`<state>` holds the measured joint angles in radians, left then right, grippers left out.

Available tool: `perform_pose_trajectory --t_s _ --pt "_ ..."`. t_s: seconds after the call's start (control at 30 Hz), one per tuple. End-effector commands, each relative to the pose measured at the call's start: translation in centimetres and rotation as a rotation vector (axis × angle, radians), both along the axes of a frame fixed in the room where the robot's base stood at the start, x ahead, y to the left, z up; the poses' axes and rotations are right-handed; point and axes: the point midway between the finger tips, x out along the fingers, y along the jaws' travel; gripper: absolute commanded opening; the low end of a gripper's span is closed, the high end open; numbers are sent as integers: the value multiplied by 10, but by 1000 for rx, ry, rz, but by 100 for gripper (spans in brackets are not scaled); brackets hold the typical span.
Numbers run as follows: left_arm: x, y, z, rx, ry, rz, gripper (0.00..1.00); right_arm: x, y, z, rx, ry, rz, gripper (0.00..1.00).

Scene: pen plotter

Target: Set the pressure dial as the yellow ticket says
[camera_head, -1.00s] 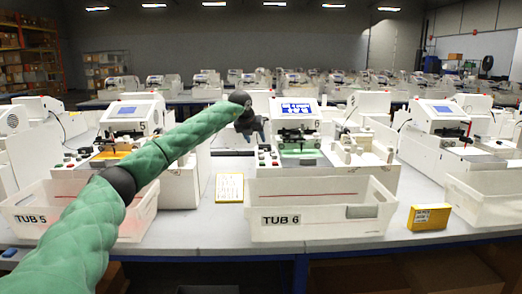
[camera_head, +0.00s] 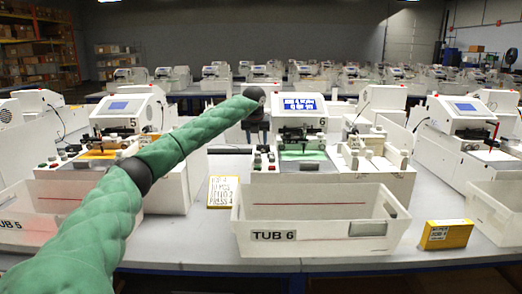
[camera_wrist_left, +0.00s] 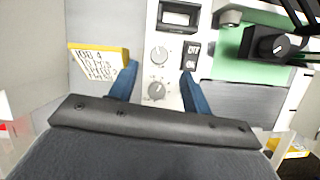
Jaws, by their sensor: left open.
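The yellow ticket (camera_head: 222,192) stands on the table left of TUB 6; its last line seems to read PRESS 4, but the print is small. It also shows in the left wrist view (camera_wrist_left: 97,62), where its text is blurred. My left gripper (camera_head: 256,128) is above the control panel of machine 6. In the left wrist view its blue fingers (camera_wrist_left: 158,86) are open and empty, one on each side of the panel strip. I cannot read which is the pressure dial. My right gripper is out of view.
An on/off switch (camera_wrist_left: 192,52) is right of the dials. TUB 6 (camera_head: 330,240) stands in front, with a yellow box (camera_head: 446,234) at its right.

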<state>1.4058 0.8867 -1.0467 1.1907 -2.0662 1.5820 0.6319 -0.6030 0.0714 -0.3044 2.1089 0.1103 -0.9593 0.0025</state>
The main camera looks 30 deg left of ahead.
Motion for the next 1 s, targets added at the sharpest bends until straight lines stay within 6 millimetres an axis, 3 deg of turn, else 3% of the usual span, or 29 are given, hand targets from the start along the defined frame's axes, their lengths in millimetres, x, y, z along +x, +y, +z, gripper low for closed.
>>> perform_pose_trajectory --t_s 0.43,0.87,1.0 --pt "20 9 -53 -1 0 0 49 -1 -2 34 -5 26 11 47" --pt "24 11 -63 0 -1 0 49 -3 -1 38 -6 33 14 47" --pt "24 11 -63 0 -1 0 23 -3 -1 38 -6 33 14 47"
